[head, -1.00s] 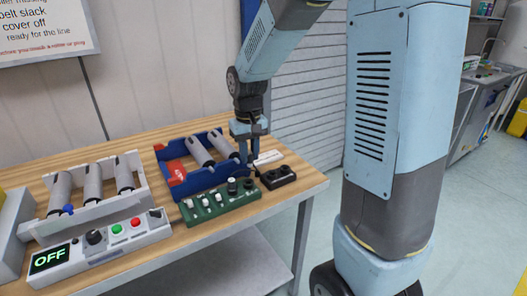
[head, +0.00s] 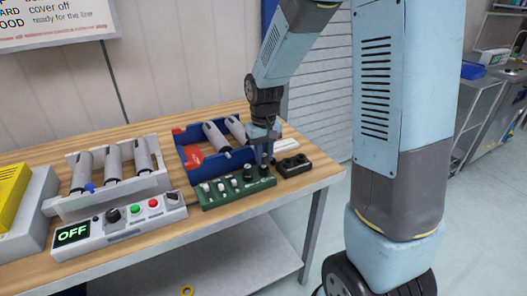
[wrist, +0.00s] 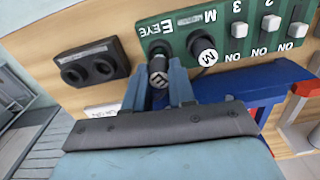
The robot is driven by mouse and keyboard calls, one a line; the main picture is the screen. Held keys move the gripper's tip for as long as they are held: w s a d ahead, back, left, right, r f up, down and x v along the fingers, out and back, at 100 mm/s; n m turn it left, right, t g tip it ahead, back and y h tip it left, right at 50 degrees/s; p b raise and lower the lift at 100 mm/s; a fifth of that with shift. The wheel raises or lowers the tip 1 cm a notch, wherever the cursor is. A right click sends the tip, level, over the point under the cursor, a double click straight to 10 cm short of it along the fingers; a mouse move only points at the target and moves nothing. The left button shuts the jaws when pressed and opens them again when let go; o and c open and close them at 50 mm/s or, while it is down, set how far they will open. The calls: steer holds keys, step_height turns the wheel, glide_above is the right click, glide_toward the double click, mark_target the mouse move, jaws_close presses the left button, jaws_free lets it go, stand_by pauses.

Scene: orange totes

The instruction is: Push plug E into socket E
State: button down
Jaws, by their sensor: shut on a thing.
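Plug E (wrist: 158,74), a black cylinder with a white E on its end, is between the fingers of my gripper (wrist: 160,88), which is shut on it. Socket E (wrist: 157,45) is a dark round fitting on the green panel (wrist: 228,38), beside the label "E EYE". The plug overlaps the socket in the wrist view; I cannot tell how deep it sits. In the head view my gripper (head: 265,158) points down at the right end of the green panel (head: 222,197), and its fingers hide most of the plug.
Plug M (wrist: 203,48) stands beside plug E, with white switches beyond it. A black two-hole block (head: 293,166) is right of the panel. A blue tray (head: 190,156) with grey cylinders stands behind. A control box reading OFF (head: 120,228) is at left.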

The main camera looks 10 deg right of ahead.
steer(key=shift+f, duration=1.1)
stand_by(0.9)
steer(key=c, duration=0.9)
jaws_free()
steer(key=shift+o, duration=0.2)
step_height(320, 180, up, 14)
steer(key=shift+f, duration=0.15)
